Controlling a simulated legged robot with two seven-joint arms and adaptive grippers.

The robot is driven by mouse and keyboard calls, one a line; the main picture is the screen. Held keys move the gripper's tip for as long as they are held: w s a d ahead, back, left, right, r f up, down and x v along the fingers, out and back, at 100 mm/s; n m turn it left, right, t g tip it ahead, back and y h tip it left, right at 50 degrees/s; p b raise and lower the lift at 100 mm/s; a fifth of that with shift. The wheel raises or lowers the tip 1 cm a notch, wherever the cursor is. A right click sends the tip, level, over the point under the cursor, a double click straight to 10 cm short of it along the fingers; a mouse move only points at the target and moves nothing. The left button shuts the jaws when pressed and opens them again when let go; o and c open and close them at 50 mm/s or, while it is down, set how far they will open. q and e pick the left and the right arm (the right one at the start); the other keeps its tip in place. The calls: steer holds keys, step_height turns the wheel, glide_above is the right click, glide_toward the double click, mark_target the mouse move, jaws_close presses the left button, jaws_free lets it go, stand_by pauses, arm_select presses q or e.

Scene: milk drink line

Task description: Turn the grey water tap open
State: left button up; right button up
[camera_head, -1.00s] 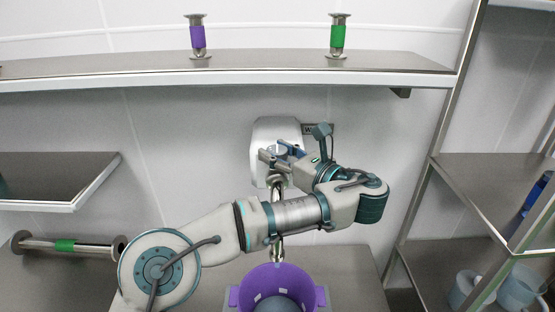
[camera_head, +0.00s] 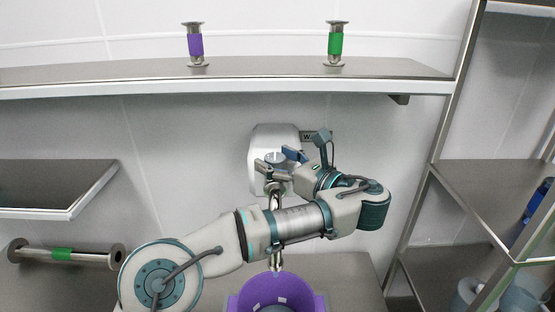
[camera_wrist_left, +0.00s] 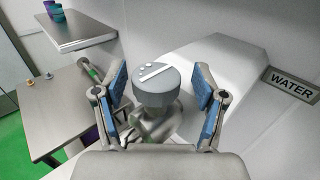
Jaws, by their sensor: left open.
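The grey water tap knob (camera_wrist_left: 162,88) is round, with a white bar mark on top, and shows in the left wrist view on the white dispenser body (camera_wrist_left: 225,62). In the head view the knob (camera_head: 275,157) is partly hidden by my left gripper. My left gripper (camera_head: 282,164) is open at the dispenser. In the left wrist view its blue-padded fingers (camera_wrist_left: 160,80) stand on either side of the knob, with visible gaps. A metal spout (camera_head: 276,260) comes down below, partly hidden by my arm. My right gripper is out of view.
A purple bucket (camera_head: 247,296) stands under the spout. A "WATER" sign (camera_wrist_left: 291,84) is on the wall beside the dispenser. A long shelf (camera_head: 130,78) above holds a purple-banded and a green-banded pipe piece. A side rack (camera_head: 478,185) stands at right.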

arm_select(q)
steer(key=v, duration=0.7)
steer(key=shift+d, duration=0.35)
